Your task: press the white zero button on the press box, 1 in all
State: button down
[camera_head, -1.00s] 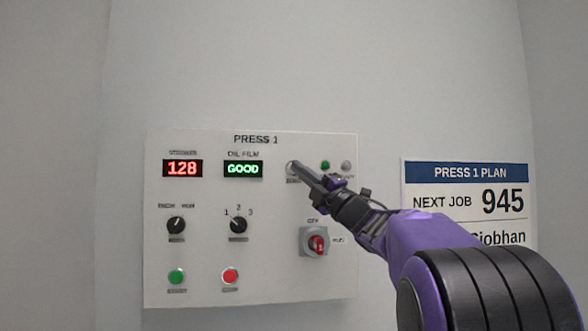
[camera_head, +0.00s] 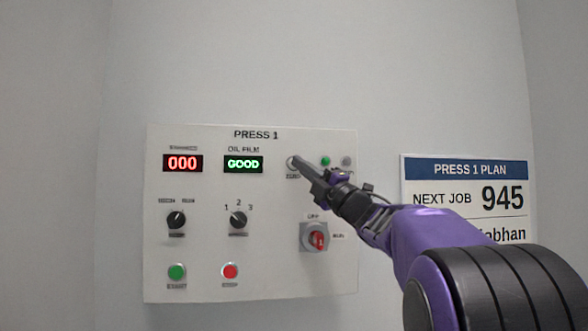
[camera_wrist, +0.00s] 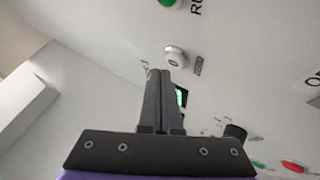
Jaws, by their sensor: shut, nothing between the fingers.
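The press box (camera_head: 200,292) is a white panel labelled PRESS 1 on the wall. Its red counter display (camera_head: 182,163) reads 000. The white zero button (camera_head: 290,162) is at the upper right of the panel, partly covered by my fingertips in the head view.
The panel also bears a green GOOD display (camera_head: 243,164), two black knobs (camera_head: 176,220) (camera_head: 238,220), a red rotary switch (camera_head: 316,237), a green button (camera_head: 177,272) and a red button (camera_head: 230,271). A PRESS 1 PLAN sign (camera_head: 465,170) hangs at right.

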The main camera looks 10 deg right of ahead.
jog(key=s+b, duration=0.3)
jog(key=s, duration=0.2)
jog(key=shift+b, duration=0.3)
dwell(0.9)
